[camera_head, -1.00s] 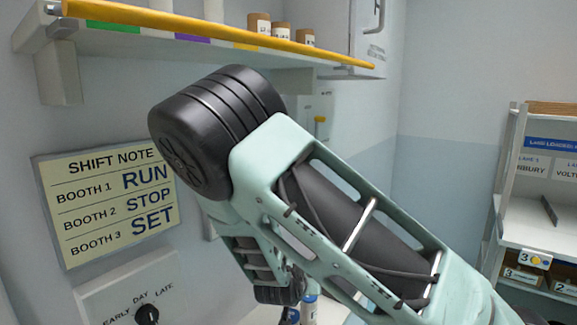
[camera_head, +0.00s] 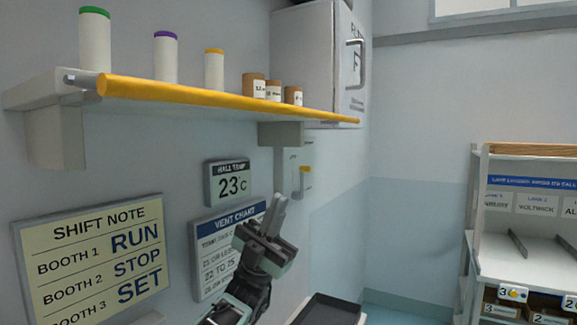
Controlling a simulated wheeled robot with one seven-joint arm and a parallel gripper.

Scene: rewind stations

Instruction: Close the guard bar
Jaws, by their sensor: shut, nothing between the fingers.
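The guard bar (camera_head: 225,97) is a long yellow rod. It runs along the front edge of the wall shelf (camera_head: 55,135), with a grey metal end at its left. It sits low, about level with the shelf board, and the containers behind it show above it. I cannot tell whether it touches the shelf edge.
White canisters with green (camera_head: 95,40), purple (camera_head: 166,58) and yellow (camera_head: 214,70) lids stand on the shelf, with several small brown-topped jars (camera_head: 274,90). A white cabinet (camera_head: 310,60) adjoins its right end. A dark tray (camera_head: 328,310) is below. A rack (camera_head: 480,200) stands right.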

